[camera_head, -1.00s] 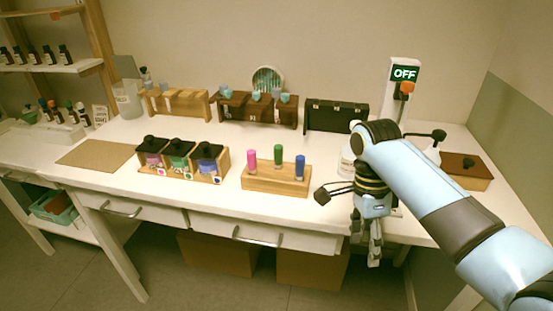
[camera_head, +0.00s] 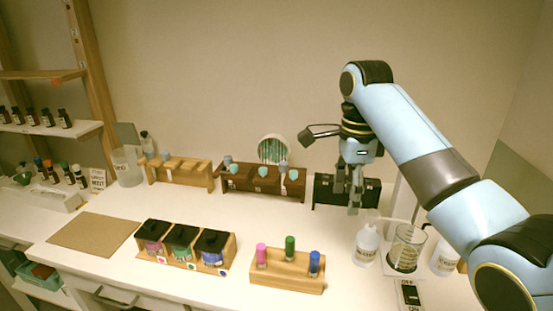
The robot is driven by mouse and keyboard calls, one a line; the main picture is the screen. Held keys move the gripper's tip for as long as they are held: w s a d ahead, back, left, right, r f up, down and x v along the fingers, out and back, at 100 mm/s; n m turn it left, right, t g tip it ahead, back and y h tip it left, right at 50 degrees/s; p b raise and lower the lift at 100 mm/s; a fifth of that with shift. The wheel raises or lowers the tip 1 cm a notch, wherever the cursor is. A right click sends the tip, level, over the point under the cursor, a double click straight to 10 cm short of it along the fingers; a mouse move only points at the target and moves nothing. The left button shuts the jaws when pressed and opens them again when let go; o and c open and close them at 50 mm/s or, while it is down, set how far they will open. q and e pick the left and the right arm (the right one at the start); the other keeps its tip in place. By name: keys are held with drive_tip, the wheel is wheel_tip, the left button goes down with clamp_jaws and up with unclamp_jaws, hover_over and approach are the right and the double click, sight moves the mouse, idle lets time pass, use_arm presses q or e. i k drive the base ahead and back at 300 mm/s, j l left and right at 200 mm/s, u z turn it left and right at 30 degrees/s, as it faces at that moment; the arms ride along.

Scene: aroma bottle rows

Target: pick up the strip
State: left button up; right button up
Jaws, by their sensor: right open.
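My right gripper (camera_head: 354,200) is open and empty. It points down in front of the black case (camera_head: 328,190) at the back of the table and covers part of it. A thin white strip-like piece (camera_head: 283,183) shows at the front of the dark brown rack (camera_head: 242,186), left of the gripper. A similar pale piece (camera_head: 168,173) shows at the light wooden rack (camera_head: 196,177) farther left. Both are too small for me to tell for sure whether they are strips. My left gripper is not in view.
A white bottle (camera_head: 366,246) and a glass beaker (camera_head: 405,248) stand below the gripper, with a switch box (camera_head: 410,294) in front. Three coloured vials sit in a wooden block (camera_head: 281,273). Three black-lidded jars (camera_head: 181,243) stand left. The table between the rows is clear.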

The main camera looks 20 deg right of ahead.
sight(283, 165)
drive_tip(key=i, duration=1.15)
